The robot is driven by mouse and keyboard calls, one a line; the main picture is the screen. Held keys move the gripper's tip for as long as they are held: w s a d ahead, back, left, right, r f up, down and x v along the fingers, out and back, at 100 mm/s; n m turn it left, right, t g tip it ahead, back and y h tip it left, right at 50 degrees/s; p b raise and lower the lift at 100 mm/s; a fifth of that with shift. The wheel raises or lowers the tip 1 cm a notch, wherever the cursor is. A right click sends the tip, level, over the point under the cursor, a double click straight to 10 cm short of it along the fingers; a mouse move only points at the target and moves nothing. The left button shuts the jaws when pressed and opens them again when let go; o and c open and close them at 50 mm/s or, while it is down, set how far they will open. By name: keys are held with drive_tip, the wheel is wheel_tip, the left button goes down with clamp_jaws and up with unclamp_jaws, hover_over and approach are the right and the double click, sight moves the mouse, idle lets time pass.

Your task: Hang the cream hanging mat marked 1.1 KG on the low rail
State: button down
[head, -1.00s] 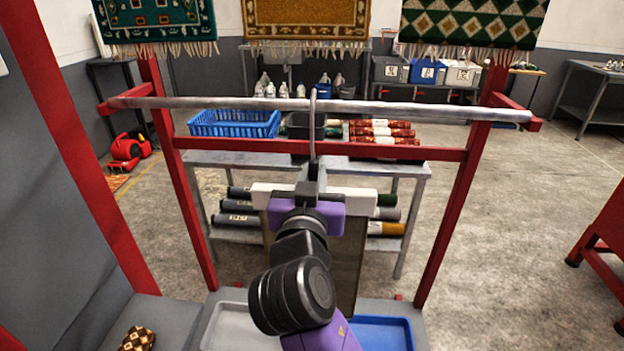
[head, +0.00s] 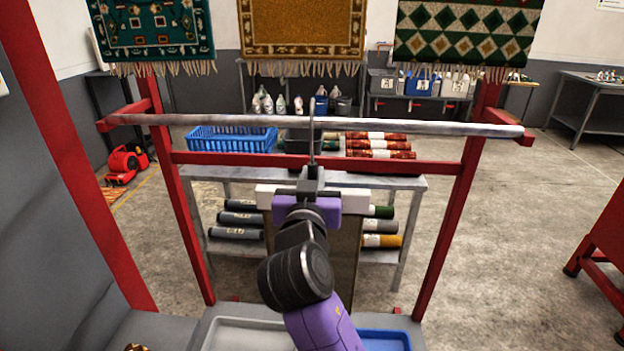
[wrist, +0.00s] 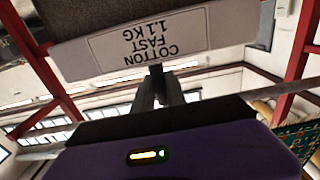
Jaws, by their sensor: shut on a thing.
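The low rail (head: 220,120) is a grey bar on a red frame, crossing the head view. My gripper (head: 310,178) is shut on the hanging mat, just below and on the near side of the rail. The mat's pale header bar (head: 356,200) sticks out on both sides of the gripper, and its darker cloth (head: 346,262) hangs down, partly hidden by my arm. A thin hook (head: 311,140) rises from it to rail height; whether it is over or only in front of the rail, I cannot tell. The header label (wrist: 140,50) reads COTTON FAST 1.1 KG in the wrist view, upside down.
Behind the frame stands a grey table with a blue basket (head: 232,139), red rolls (head: 380,146) and several dark rolls below. A grey tray (head: 250,335) and a blue tray (head: 384,340) lie at the bottom. A red frame (head: 600,240) stands right.

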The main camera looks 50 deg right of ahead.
drive_tip(key=shift+x, duration=2.7)
drive_tip(key=shift+r, duration=0.15)
drive_tip(key=shift+b, duration=0.35)
drive_tip(key=shift+f+b, duration=1.85)
drive_tip(key=shift+f, duration=0.3)
drive_tip(key=c, duration=1.4)
unclamp_jaws()
drive_tip(key=shift+o, duration=0.6)
drive_tip(key=shift+f, duration=0.1)
